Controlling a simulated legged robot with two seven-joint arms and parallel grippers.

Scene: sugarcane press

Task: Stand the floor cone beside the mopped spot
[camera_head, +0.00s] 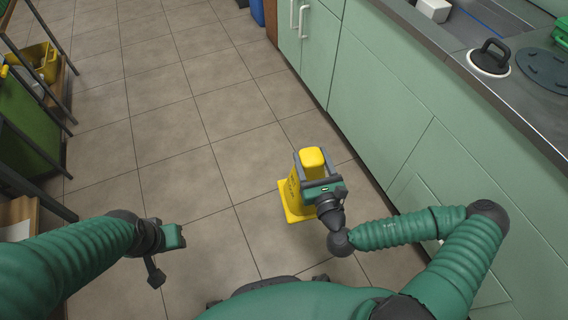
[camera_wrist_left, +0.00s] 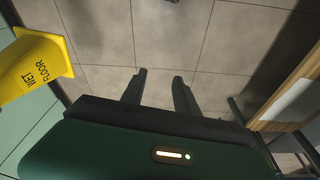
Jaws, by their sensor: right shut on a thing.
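The yellow floor cone (camera_head: 293,198) is upright in the head view, between my body and the green cabinets. My right gripper (camera_head: 318,176) is shut on it near its top, with a finger on either side. I cannot tell whether its square base touches the floor. The cone also shows in the left wrist view (camera_wrist_left: 36,68), with the words WET FLOOR on its side. My left gripper (camera_head: 163,255) is empty at the lower left; its two fingers stand apart in the left wrist view (camera_wrist_left: 160,80). I cannot make out a mopped spot on the tiles.
Pale green cabinets (camera_head: 375,95) under a grey counter run along the right. A dark-framed rack (camera_head: 45,105) with a yellow bucket (camera_head: 40,60) stands at the left. A blue bin (camera_head: 257,12) is at the far end. The tiled floor (camera_head: 170,110) between is clear.

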